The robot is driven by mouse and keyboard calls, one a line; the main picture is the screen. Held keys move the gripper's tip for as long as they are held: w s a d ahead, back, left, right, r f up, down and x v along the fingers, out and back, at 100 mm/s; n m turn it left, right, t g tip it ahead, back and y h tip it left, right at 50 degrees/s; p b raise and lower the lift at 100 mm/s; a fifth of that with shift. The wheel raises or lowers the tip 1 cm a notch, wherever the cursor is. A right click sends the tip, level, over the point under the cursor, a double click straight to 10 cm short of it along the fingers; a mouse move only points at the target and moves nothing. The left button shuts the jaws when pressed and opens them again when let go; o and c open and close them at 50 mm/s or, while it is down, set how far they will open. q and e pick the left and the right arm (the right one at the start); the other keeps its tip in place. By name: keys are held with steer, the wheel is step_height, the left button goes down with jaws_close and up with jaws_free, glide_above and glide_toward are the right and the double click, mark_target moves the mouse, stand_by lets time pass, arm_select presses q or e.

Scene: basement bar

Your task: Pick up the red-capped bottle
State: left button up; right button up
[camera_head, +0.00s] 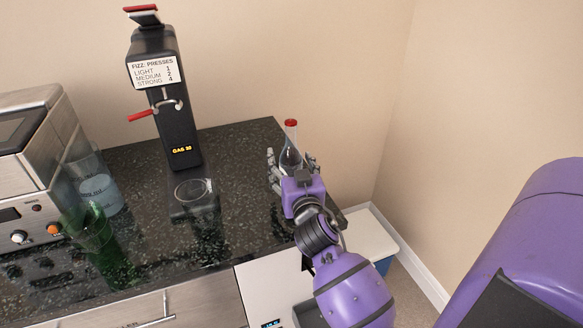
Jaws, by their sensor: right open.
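The red-capped bottle (290,150) is clear glass with a narrow neck and stands upright on the dark counter's right end. My right gripper (291,160) is at the bottle, with its open fingers on either side of the lower body. The gripper hides the bottle's base, and I cannot tell whether a finger touches the glass. My left gripper is not in view.
A black fizz machine (165,105) with a drip tray (196,212) stands left of the bottle. A green glass (92,232), a clear jug (98,190) and a steel appliance (35,150) are further left. The speckled counter (235,165) is bare between machine and bottle.

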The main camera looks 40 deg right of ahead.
steer(key=shift+s, duration=0.1)
steer(key=shift+c, duration=0.5)
jaws_close()
steer(key=shift+r, duration=0.1)
